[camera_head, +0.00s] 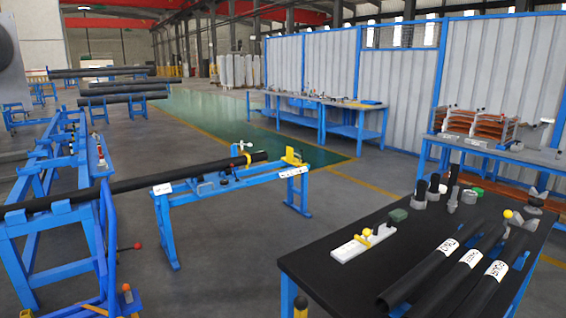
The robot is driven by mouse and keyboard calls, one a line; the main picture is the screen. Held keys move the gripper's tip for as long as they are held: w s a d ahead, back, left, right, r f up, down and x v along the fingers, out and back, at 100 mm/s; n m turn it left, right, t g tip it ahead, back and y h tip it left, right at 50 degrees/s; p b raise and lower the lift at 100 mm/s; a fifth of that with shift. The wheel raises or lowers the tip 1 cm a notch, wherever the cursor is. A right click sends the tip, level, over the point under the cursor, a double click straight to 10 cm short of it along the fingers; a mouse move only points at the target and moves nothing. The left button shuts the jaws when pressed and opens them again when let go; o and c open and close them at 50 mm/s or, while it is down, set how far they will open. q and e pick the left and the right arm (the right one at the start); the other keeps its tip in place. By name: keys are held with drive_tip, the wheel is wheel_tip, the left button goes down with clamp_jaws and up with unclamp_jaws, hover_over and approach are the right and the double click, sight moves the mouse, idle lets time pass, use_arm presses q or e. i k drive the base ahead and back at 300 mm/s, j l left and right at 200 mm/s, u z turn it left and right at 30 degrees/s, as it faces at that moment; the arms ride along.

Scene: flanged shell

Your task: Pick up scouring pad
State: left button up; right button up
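A small dark green block (398,214), which looks like the scouring pad, lies on the black-topped table (330,277) at the lower right. It sits near the table's back left side, just behind a white fixture with a yellow knob (365,239). Nothing covers it from this view. Neither of my grippers shows in the head view.
Labelled black tubes (436,262) lie across the table's front right. Several grey and black fittings (434,187) stand behind them. A blue stand (228,190) carries a long black pipe to the left. Open grey floor (250,265) lies between stand and table.

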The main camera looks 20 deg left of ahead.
sight(398, 215)
drive_tip(key=i+j+u, duration=0.4)
drive_tip(key=j, duration=0.2)
drive_tip(key=i+j+u, duration=0.8)
drive_tip(key=i, duration=0.25)
drive_tip(key=i+z, duration=0.3)
drive_tip(key=i, duration=0.15)
drive_tip(key=i+j+z, duration=0.3)
drive_tip(key=i, duration=0.15)
drive_tip(key=i+z, duration=0.2)
drive_tip(key=z, duration=0.25)
drive_tip(key=i+j+z, duration=0.1)
drive_tip(key=z, duration=0.3)
drive_tip(key=i+j+z, duration=0.15)
drive_tip(key=z, duration=0.3)
drive_tip(key=i+j+z, duration=0.25)
drive_tip(key=z, duration=0.2)
drive_tip(key=i+j+z, duration=0.1)
drive_tip(key=z, duration=0.35)
drive_tip(key=j, duration=0.1)
